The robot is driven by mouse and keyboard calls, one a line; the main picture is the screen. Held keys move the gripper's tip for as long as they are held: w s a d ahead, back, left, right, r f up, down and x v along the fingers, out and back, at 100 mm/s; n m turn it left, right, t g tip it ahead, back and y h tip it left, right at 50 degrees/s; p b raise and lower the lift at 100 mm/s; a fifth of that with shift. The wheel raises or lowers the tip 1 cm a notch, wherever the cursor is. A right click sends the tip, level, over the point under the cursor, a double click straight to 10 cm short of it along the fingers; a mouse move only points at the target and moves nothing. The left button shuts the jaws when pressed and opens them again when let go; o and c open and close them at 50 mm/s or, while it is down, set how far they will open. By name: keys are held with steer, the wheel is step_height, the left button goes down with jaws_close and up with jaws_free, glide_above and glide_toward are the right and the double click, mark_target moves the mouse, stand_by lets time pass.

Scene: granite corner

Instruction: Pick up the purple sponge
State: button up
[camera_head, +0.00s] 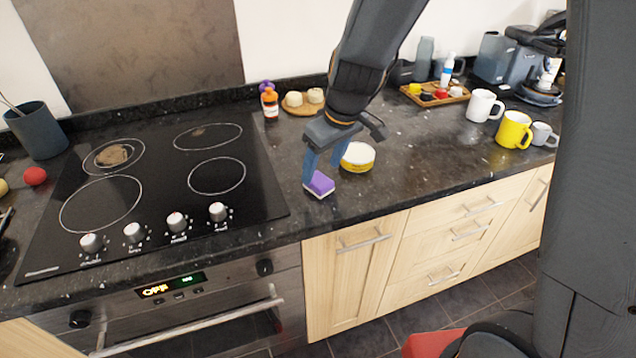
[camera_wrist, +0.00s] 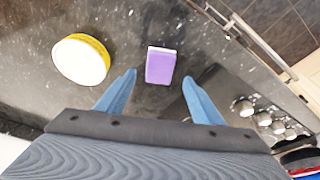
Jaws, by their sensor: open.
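The purple sponge (camera_head: 320,184) with a white layer lies on the dark granite counter, just right of the cooktop. In the wrist view the sponge (camera_wrist: 160,66) lies ahead of my gripper, roughly centred between the fingers. My gripper (camera_head: 325,168) is open and empty, pointing down over the sponge in the head view. Its two blue fingers (camera_wrist: 159,80) are spread apart, one on each side of the sponge's near end in the wrist view. I cannot tell exactly how high the fingertips are above the counter.
A yellow-and-white round tin (camera_head: 358,157) stands close behind and right of the sponge; it also shows in the wrist view (camera_wrist: 80,60). The black cooktop (camera_head: 150,185) is to the left. White (camera_head: 483,105) and yellow (camera_head: 514,130) mugs stand farther right. The counter's front edge is near.

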mark_target(319, 180)
steer(key=shift+p+x, duration=0.4)
steer(key=shift+x, duration=1.9)
steer(key=shift+s+d, duration=0.1)
steer(key=shift+d, duration=0.1)
steer(key=c, duration=1.2)
step_height(319, 180, up, 10)
steer(key=b, duration=0.1)
